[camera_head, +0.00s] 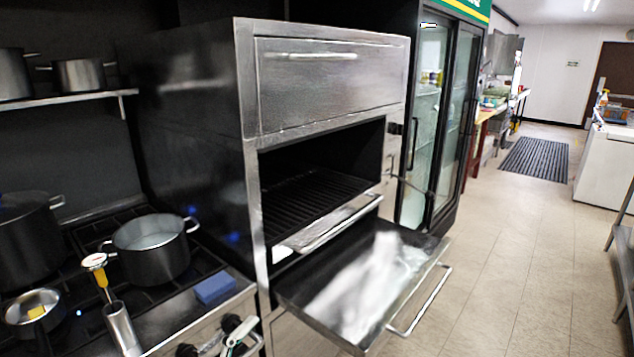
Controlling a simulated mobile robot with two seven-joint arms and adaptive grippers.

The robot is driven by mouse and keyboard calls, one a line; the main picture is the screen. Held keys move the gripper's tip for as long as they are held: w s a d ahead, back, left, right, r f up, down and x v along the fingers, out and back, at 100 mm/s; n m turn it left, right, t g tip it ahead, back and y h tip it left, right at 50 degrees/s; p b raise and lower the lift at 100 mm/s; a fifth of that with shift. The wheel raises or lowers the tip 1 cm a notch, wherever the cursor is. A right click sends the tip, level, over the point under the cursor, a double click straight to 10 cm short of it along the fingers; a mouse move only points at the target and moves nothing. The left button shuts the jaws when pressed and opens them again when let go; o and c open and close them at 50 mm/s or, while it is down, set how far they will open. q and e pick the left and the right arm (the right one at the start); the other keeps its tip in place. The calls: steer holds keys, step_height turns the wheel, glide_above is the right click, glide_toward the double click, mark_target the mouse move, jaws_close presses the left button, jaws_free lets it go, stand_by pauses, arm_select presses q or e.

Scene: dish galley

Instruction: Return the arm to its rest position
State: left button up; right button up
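Neither of my grippers can be made out in the head view, and no arm of mine is clearly seen. A tall steel oven (330,85) stands in the middle. Its lower door (335,300) is folded down and open, with a bright white patch on its inner face. The cavity above it shows a dark rack (310,195) with nothing visible on it.
On the stove at left are a steel pot (152,265), a small pan (30,323) and a blue sponge (214,289). The open door's handle (420,303) juts over the floor. A glass-door fridge (430,125) stands behind. Tiled floor (525,250) is clear at right.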

arm_select(q)
steer(key=s+a+f+n+g+y, duration=0.2)
steer(key=s+a+f+n+y, duration=0.1)
steer(key=f, duration=0.6)
steer(key=s+a+f+n+g+y, duration=0.2)
steer(key=s+a+f+n, duration=0.3)
steer(key=f, duration=0.5)
steer(key=s+a+f+n+g+y, duration=0.2)
steer(key=s+a+f+n+y, duration=0.2)
steer(key=f, duration=0.6)
steer(key=s+n, duration=0.2)
steer(key=s, duration=0.1)
steer(key=shift+a+y, duration=0.25)
steer(key=shift+y, duration=0.05)
